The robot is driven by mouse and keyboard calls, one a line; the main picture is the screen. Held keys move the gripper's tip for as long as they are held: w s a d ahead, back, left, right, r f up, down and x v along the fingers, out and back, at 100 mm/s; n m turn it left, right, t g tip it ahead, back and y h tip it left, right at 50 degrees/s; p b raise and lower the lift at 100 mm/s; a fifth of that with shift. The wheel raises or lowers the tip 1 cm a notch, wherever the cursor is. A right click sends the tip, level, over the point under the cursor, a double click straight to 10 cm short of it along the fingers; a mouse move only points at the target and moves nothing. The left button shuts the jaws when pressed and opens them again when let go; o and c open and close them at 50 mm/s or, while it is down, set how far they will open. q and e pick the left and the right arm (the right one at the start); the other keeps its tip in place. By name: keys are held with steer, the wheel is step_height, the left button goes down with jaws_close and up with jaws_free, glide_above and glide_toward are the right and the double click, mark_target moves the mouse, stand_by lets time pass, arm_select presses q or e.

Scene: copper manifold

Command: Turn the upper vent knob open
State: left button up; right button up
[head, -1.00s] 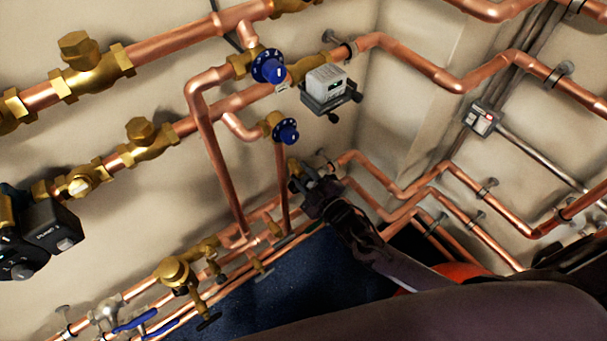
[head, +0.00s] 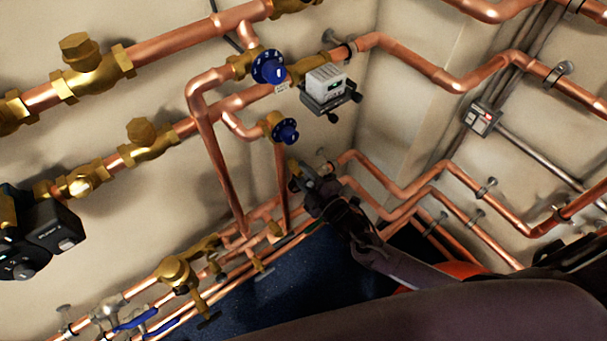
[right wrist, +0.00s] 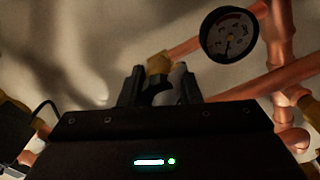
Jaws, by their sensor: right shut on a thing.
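The vent knob appears as a small brass piece (head: 294,167) at the end of the pipework by the wall corner, largely hidden by my gripper in the head view. In the right wrist view, a brass body (right wrist: 158,64) with a grey part beside it shows between the fingers. My right gripper (head: 309,180) is at this piece and shut on it, with one finger (right wrist: 133,85) on each side. Whether the knob stands open cannot be read. My left gripper is not in view.
Two blue-dialled valves (head: 268,67) (head: 284,131) and a grey meter box (head: 326,87) sit above my right gripper. A round pressure gauge (right wrist: 229,36) is close by in the wrist view. Copper pipes (head: 395,185) run right of it.

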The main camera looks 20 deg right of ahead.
mark_target(309, 183)
steer(key=shift+f, duration=0.1)
steer(key=o, duration=1)
steer(key=shift+c, duration=0.2)
steer(key=shift+s, duration=0.1)
steer(key=v, duration=0.7)
steer(key=shift+s+d, duration=0.15)
steer(key=shift+s, duration=0.15)
